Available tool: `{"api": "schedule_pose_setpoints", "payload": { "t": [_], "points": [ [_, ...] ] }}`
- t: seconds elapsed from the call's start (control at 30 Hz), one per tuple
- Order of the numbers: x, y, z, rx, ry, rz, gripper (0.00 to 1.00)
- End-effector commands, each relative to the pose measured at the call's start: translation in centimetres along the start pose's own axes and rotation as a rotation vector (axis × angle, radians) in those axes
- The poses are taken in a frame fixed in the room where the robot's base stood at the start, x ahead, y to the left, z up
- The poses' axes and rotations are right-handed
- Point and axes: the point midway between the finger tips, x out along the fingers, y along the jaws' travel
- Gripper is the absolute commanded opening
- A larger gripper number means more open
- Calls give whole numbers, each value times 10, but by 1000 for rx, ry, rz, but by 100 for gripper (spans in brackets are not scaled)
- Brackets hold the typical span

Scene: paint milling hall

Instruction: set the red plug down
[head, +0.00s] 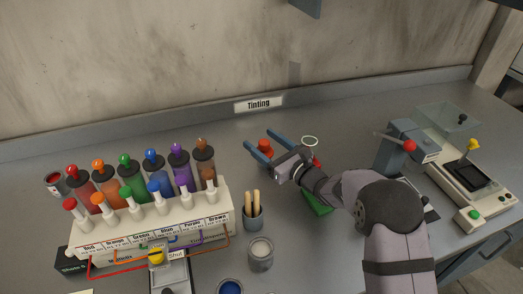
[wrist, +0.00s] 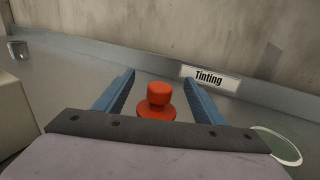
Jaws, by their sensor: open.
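The red plug (head: 265,146) is at the back of the grey bench, below the Tinting sign. In the wrist view the red plug (wrist: 158,100) stands upright, with a round knob above a wider flange. My gripper (head: 261,147) is open, with its two blue fingers on either side of the plug. In the wrist view the gripper's fingers (wrist: 158,92) are apart, with a gap on both sides of the plug. The plug's underside is hidden behind the gripper body, so I cannot tell from the wrist view how it meets the bench.
A tinting rack (head: 155,222) with several coloured bottles stands at the left. A cup with wooden sticks (head: 252,218) and a grey can (head: 260,255) stand in front of the gripper. A white-rimmed round item (head: 310,141) lies just right of it. A machine with a red knob (head: 398,150) stands farther right.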

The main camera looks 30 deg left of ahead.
Motion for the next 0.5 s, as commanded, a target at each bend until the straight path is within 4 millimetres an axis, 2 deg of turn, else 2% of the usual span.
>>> {"api": "schedule_pose_setpoints", "payload": {
  "t": [0.2,0.5],
  "points": [
    [0,0,25,0,0,0,64],
    [0,0,33,1,1,0,64]
  ]
}}
